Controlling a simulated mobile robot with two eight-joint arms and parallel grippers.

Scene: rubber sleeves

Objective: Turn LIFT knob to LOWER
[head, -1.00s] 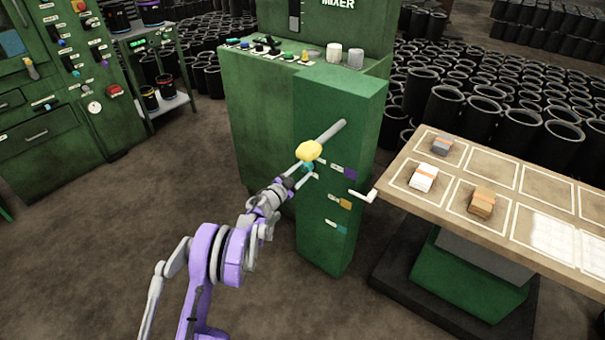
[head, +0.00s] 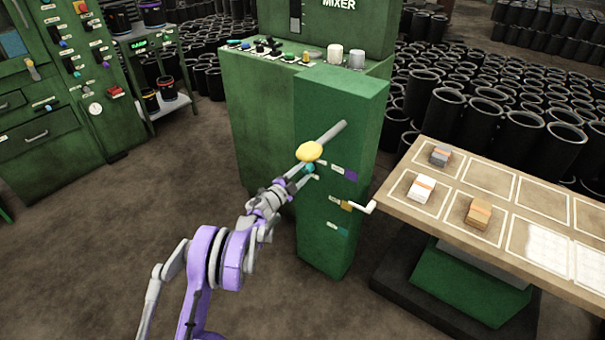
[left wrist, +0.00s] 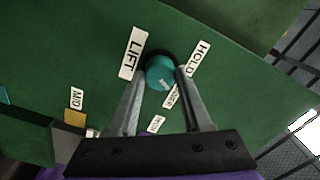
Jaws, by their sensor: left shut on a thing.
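The teal LIFT knob (left wrist: 160,72) is on the green panel of the mixer cabinet (head: 336,235). It also shows in the head view (head: 308,168). My left gripper (left wrist: 162,75) is shut on it, one finger on each side, and also shows in the head view (head: 306,171). The LIFT label (left wrist: 132,53) and HOLD label (left wrist: 198,58) are beside the knob. A partly hidden label (left wrist: 172,95), seemingly LOWER, lies below it. The pale mark on the knob points roughly at that label. My right gripper is not in view.
Black sleeves crowd the floor behind. Floor at left is clear.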

